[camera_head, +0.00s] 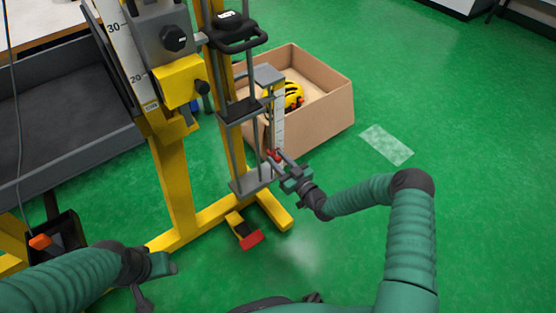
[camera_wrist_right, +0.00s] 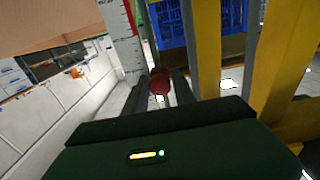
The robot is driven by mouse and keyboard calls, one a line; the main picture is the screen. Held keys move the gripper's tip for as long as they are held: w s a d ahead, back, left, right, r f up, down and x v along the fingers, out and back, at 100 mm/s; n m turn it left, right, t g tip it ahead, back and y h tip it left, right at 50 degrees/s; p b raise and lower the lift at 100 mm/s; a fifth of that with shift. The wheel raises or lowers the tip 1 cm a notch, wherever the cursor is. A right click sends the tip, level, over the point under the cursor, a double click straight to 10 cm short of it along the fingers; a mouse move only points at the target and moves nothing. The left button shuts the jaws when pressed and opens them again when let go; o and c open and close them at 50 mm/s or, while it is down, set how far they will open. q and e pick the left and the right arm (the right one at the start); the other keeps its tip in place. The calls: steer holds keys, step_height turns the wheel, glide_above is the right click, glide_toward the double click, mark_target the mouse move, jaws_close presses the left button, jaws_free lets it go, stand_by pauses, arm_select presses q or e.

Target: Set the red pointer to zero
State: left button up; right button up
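The red pointer (camera_head: 274,155) sits low beside a white vertical scale (camera_head: 279,122) on the drop tower (camera_head: 172,190). In the right wrist view the pointer's round red knob (camera_wrist_right: 159,82) lies between my two dark fingers, which flank it closely on both sides. My right gripper (camera_head: 279,160) appears shut on this knob. The white scale (camera_wrist_right: 120,35) also shows behind it, but its small marks are too blurred to read. My left gripper (camera_head: 144,296) is low at the left, away from the tower, its fingers partly hidden.
A cardboard box (camera_head: 325,105) with a yellow helmet (camera_head: 291,95) stands behind the tower. A grey tray (camera_head: 60,120) is at the left. A yellow foot part with a red end (camera_head: 252,240) lies at the base.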

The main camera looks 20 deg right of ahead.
jaws_close()
stand_by(1.1)
